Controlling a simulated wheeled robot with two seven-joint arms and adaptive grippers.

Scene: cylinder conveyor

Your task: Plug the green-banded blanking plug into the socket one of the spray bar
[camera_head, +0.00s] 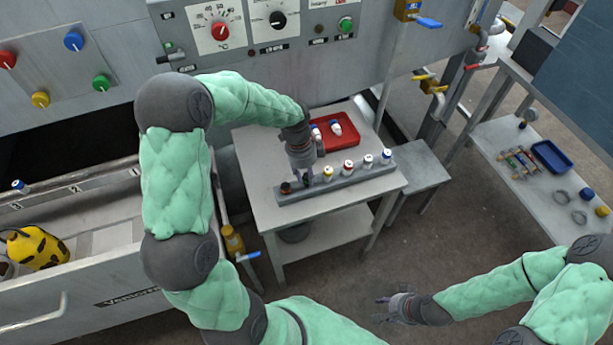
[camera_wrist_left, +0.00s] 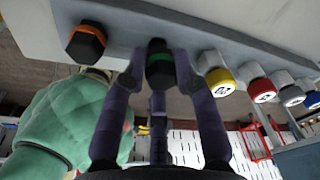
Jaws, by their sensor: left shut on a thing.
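The spray bar (camera_head: 337,186) is a grey bar lying on the small table, with a row of coloured caps along it. An orange-banded black plug (camera_wrist_left: 86,42) sits at its left end in the head view (camera_head: 286,187). The green-banded blanking plug (camera_wrist_left: 159,66) is between the fingers of my left gripper (camera_wrist_left: 158,85), which is shut on it. The plug's end meets the bar between the orange-banded plug and the yellow cap (camera_wrist_left: 219,80); how deep it sits is hidden. In the head view the left gripper (camera_head: 306,178) points down at the bar. My right gripper (camera_head: 386,308) is open and empty above the floor.
A red tray (camera_head: 351,139) with white-and-blue caps lies behind the bar. Red (camera_head: 348,167) and white caps follow the yellow one to the right. A side bench (camera_head: 490,135) at right holds a blue tray (camera_head: 552,156) and loose parts. The table's front is clear.

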